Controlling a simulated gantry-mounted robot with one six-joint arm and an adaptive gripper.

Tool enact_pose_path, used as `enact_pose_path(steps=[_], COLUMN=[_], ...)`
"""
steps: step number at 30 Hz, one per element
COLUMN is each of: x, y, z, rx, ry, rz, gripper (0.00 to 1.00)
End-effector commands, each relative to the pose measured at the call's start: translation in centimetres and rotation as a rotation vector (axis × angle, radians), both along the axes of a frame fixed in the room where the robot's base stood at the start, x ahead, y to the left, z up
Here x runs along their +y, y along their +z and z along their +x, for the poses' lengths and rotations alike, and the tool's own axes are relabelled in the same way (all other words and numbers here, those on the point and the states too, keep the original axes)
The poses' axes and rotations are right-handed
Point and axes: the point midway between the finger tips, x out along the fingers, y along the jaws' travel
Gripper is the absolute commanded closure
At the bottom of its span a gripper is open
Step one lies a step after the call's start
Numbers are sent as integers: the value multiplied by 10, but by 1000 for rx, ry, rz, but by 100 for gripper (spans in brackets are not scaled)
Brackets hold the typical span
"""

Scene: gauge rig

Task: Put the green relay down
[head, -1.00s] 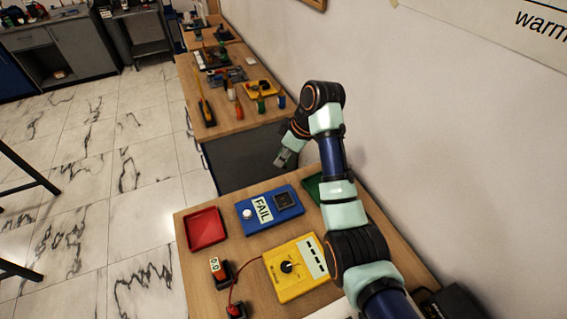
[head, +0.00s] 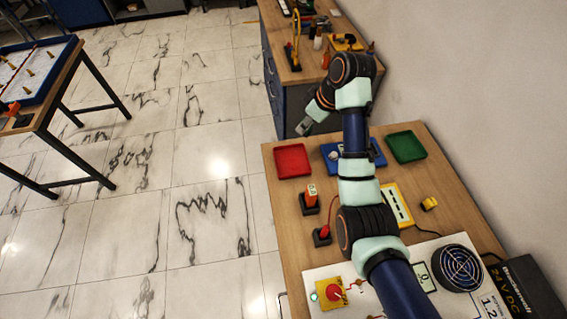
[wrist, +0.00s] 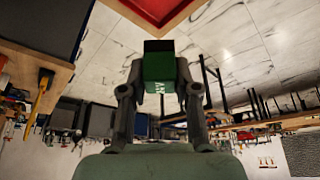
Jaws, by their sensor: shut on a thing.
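My gripper (wrist: 158,82) is shut on the green relay (wrist: 164,89), a green block with a dark end and pale lettering in the wrist view. In the head view my gripper (head: 304,126) hangs beyond the far edge of the bench, near the red tray (head: 292,175), and the relay cannot be made out there. The red tray looks empty. A green tray (head: 406,147) stands at the back right, also empty. A blue tester (head: 376,152) lies between the trays, partly hidden by my arm.
A white panel with a black fan (head: 457,268) is at the front. Another bench with tools (head: 300,70) stands behind, across a gap.

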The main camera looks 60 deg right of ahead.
Motion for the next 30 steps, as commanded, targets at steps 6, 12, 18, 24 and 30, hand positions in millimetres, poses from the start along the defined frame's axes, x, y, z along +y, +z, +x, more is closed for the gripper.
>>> enact_pose_path(steps=[6,12,18,24,30], x=[2,1,1,1,1], y=[-68,-127,-152,-161,-195], z=[-1,0,0,0,0], rx=[4,4,2,2,2], ry=[0,1,2,1,1], rz=[6,4,2,2,3], gripper=[100,100,100,100,100])
